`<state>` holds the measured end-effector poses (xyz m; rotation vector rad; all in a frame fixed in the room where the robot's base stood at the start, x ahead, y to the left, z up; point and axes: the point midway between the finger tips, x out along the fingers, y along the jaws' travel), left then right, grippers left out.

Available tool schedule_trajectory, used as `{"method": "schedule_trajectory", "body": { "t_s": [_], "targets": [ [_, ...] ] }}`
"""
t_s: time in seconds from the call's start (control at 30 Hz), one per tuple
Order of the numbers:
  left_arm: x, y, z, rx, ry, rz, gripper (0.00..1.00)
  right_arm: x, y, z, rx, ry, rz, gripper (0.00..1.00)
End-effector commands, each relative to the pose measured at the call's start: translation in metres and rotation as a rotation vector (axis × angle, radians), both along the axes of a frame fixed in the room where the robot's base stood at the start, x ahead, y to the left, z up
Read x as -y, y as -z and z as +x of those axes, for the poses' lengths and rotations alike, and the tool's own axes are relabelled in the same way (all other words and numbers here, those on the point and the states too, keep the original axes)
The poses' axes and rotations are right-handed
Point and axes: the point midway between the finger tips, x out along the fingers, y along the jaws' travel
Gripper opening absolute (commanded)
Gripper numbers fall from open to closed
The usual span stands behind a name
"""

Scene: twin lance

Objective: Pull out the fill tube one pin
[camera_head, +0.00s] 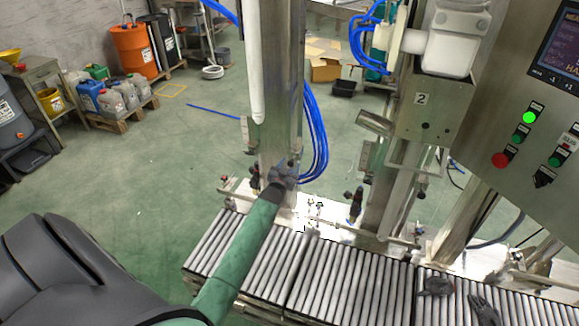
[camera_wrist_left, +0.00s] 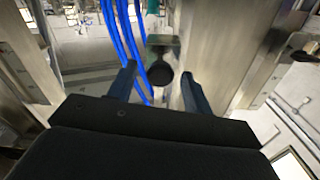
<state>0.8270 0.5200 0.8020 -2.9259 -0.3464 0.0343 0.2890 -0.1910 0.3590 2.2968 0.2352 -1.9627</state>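A pin with a black round knob (camera_wrist_left: 161,74) sits in a squarish metal block (camera_wrist_left: 163,45) in the left wrist view. I take it for the pin of fill tube one, but no label shows. My left gripper (camera_wrist_left: 158,88) is open, with one dark finger on each side of the knob in the picture. Gaps show between the knob and both fingers, so it holds nothing. In the head view my left gripper (camera_head: 283,178) is at the end of my green arm, in front of a tall metal column (camera_head: 275,90). The pin is not clearly seen there.
Blue hoses (camera_head: 316,135) hang close beside the column. A roller conveyor (camera_head: 335,278) runs below, with two dark grey shapes over its right part, which I cannot identify. A control panel (camera_head: 520,110) stands at right. The green floor at left is mostly clear.

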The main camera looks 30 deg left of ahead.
Motion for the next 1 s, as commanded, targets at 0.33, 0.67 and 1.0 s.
{"method": "schedule_trajectory", "body": {
  "t_s": [0.33,0.67,1.0],
  "targets": [
    [0.004,0.003,-0.017,0.001,0.000,0.000,0.50,-0.004,-0.006,0.000,-0.014,0.002,0.004,0.60],
    [0.015,0.003,-0.061,0.000,0.000,0.000,0.50,-0.013,-0.045,0.005,-0.032,0.007,0.015,0.60],
    [0.018,0.000,-0.076,0.000,-0.001,0.000,0.50,-0.015,-0.059,0.004,-0.041,0.009,0.017,0.60]
  ]
}}
